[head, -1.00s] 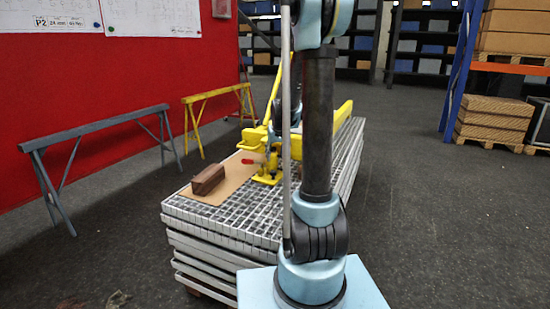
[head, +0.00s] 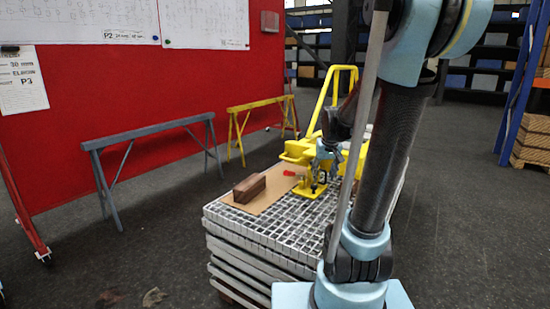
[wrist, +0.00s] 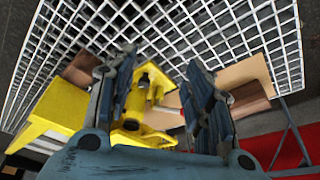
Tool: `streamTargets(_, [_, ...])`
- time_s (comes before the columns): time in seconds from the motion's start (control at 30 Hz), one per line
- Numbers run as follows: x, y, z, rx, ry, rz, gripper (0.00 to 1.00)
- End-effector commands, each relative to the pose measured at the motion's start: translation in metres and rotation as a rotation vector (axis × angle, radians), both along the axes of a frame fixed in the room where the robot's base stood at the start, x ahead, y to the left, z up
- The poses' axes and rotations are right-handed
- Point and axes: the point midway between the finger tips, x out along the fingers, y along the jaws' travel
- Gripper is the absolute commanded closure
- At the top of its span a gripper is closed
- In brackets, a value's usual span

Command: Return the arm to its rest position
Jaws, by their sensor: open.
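My arm's light-blue and black links (head: 390,150) rise at the right of the head view, leaning to the right. My gripper (head: 324,160) is partly hidden there, close to the yellow boom assembly (head: 316,189) on the grating stack. In the wrist view my gripper (wrist: 160,72) is open, its two blue-grey fingers spread with no object held. The yellow assembly (wrist: 133,108) shows between and left of the fingers, beyond them. I cannot tell whether the gripper touches it.
A stack of metal gratings (head: 255,232) carries a cardboard sheet (head: 273,193) and a brown block (head: 249,188). A grey trestle (head: 150,131) and a yellow trestle (head: 262,106) stand by the red wall (head: 90,90). Shelving is at the right. Floor left of the stack is clear.

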Motion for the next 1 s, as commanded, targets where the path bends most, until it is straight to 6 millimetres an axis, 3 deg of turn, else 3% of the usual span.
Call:
streamTargets(0.47, [-0.107,0.001,-0.005,-0.004,0.047,-0.013,0.53])
streamTargets(1.0, [-0.212,0.001,-0.04,-0.01,0.102,-0.028,0.53])
